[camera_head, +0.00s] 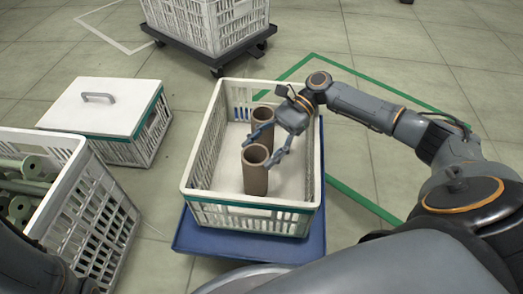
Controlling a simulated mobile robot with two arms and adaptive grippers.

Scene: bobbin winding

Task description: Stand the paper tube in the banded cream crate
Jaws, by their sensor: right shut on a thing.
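The banded cream crate (190,183) stands open in the middle, with a teal band along its near side. Two brown paper tubes are upright inside it. My right gripper (258,151) reaches in from the right and is shut on the nearer paper tube (256,180), with a finger at each side near its top. The other tube (263,114) stands just behind, partly hidden by the gripper. I cannot tell whether the held tube's bottom touches the crate floor. My left gripper is out of view.
The crate rests on a blue dolly (240,249). A closed lidded crate (108,112) stands at left. An open crate (95,215) with several green bobbins is at lower left. A white crate (205,22) on a dark dolly stands behind. Green floor lines run at right.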

